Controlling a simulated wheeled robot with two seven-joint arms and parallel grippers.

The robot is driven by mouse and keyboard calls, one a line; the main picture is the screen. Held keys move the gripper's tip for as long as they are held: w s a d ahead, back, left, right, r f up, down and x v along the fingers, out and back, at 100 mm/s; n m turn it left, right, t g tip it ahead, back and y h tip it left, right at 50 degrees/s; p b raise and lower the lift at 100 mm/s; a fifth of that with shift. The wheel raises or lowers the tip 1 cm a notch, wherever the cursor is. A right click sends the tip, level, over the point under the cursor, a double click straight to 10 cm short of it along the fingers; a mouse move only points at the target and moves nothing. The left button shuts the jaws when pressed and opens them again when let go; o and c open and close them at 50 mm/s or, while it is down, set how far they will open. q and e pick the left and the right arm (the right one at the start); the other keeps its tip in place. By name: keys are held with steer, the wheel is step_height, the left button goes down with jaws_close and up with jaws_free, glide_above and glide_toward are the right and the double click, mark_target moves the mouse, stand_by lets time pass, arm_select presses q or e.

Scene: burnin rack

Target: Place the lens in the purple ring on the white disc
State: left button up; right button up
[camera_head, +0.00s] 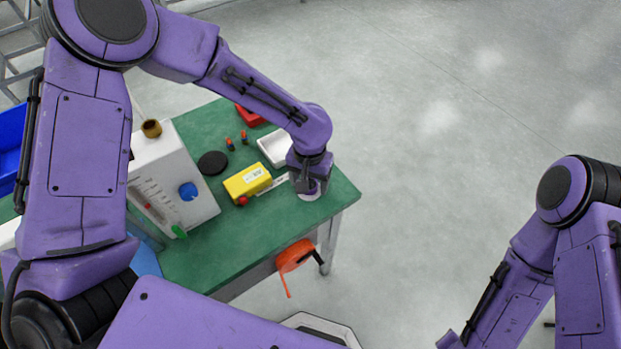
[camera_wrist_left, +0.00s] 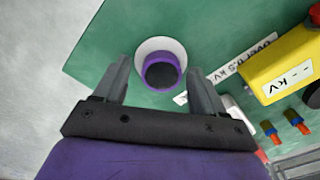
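The lens, a dark round face in a purple ring (camera_wrist_left: 161,72), shows in the left wrist view over the white disc (camera_wrist_left: 150,46). The ring overlaps the disc's lower part, and the disc's white rim shows around its top and sides. My left gripper (camera_wrist_left: 160,80) is open, with one finger on each side of the ring and a visible gap to both. In the head view the left gripper (camera_head: 312,186) points down over the white disc (camera_head: 309,197) near the table's right corner and hides the lens. My right gripper is out of view.
The green table (camera_head: 240,240) holds a yellow box (camera_head: 246,181), a white tray (camera_head: 274,146), a black disc (camera_head: 212,163) and a white instrument (camera_head: 165,180). An orange object (camera_head: 295,256) hangs at the table's front edge. The floor to the right is clear.

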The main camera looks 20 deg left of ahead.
arm_select(q)
steer(key=shift+w+r, duration=0.15)
steer(key=shift+r, duration=0.05)
step_height(320, 180, up, 11)
steer(key=shift+r, duration=0.2)
